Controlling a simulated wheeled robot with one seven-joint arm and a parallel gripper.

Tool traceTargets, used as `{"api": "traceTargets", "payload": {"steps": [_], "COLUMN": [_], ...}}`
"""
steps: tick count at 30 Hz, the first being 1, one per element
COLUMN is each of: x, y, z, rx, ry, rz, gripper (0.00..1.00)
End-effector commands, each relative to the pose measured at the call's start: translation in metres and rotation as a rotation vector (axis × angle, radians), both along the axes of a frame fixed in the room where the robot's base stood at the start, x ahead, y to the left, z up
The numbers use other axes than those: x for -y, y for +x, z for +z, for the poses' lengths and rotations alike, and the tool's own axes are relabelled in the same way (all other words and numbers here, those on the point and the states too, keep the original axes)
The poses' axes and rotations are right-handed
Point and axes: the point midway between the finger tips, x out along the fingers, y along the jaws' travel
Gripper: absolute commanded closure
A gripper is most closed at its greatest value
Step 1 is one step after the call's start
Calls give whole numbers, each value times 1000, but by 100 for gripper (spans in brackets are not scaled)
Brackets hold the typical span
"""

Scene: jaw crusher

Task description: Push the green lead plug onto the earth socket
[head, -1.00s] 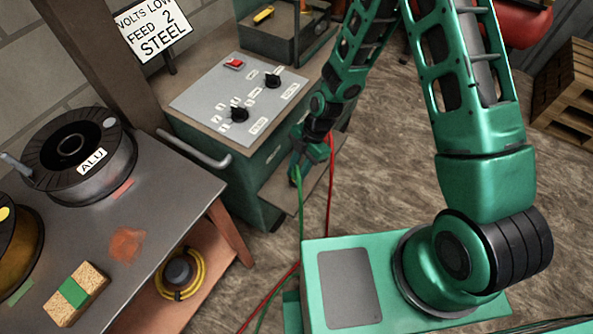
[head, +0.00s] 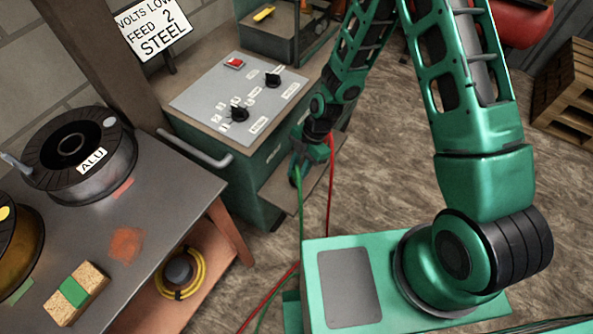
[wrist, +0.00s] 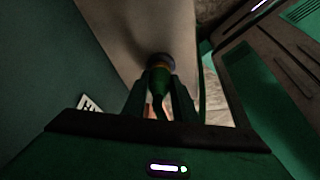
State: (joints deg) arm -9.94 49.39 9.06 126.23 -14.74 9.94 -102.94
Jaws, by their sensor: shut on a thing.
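My gripper (head: 295,172) is low at the front of the green machine (head: 262,180) in the head view. In the wrist view my gripper (wrist: 163,95) is shut on the green lead plug (wrist: 158,78), which lies between its two fingers. The plug's far end meets a dark round ring (wrist: 161,60) on a pale panel, which looks like the earth socket. I cannot tell whether the plug is seated or only in front of it. The green lead (head: 300,208) hangs down from my gripper in the head view. The socket is hidden there.
A red lead (head: 331,175) hangs just right of my gripper. The machine's control panel (head: 205,100) is above, with a handle (head: 200,157) at left. A bench (head: 165,190) with spools stands at left. Open floor (head: 385,150) lies to the right.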

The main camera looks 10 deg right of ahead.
Motion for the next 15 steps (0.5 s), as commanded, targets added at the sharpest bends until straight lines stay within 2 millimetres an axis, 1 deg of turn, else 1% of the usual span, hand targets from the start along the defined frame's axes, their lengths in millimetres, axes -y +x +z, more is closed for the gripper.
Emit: {"api": "traceTargets", "payload": {"steps": [5, 6, 8, 15], "x": [0, 0, 0, 0], "y": [0, 0, 0, 0], "z": [-3, -3, -3, -3], "rx": [-1, 0, 0, 0], "ry": [0, 0, 0, 0], "rz": [0, 0, 0, 0], "gripper": [94, 68, 53, 53]}}
